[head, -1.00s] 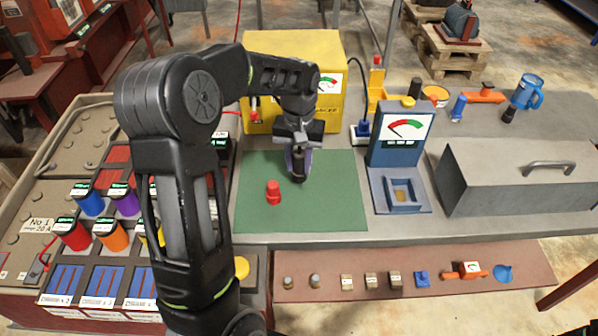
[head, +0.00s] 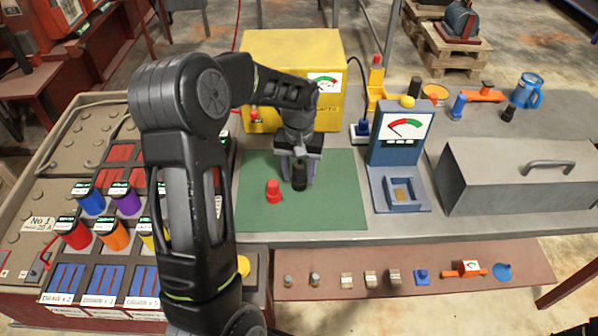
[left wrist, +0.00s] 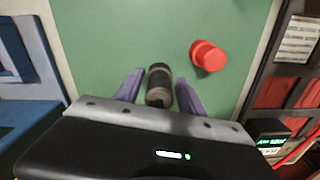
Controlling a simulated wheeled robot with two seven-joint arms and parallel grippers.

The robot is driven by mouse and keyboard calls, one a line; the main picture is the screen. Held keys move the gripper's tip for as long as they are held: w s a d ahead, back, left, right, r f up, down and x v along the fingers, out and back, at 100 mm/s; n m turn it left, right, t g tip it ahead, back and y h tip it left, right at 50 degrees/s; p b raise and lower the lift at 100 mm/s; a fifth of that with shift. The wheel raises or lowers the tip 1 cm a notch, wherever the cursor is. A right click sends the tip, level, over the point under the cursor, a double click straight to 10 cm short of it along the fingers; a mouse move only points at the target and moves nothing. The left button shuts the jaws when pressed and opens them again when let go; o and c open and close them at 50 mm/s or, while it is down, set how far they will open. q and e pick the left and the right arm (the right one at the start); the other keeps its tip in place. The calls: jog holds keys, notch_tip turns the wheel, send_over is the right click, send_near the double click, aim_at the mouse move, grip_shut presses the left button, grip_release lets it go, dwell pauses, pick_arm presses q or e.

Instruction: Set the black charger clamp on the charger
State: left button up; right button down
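The black charger clamp (head: 300,175) is a dark cylinder standing on the green mat (head: 335,205). My left gripper (head: 298,172) is over it, pointing down, with one purple finger on each side. In the left wrist view the clamp (left wrist: 159,86) lies between the spread fingertips (left wrist: 158,88), with a narrow gap on both sides. The charger is the yellow box (head: 290,62) with a dial at the back of the bench. A red clamp is on its front left. My right gripper is in neither view.
A red piece (head: 273,190) stands on the mat just left of the black clamp. A blue meter stand (head: 402,140) is to the right, then a grey lidded box (head: 510,185). A battery tray with coloured cylinders fills the left. The mat's front part is clear.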

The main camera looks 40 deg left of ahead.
pick_arm(q)
jog(key=shift+o, duration=0.2)
jog(key=shift+r, duration=0.15)
notch_tip(320, 180, up, 12)
jog(key=shift+b, duration=0.55)
dwell(0.3)
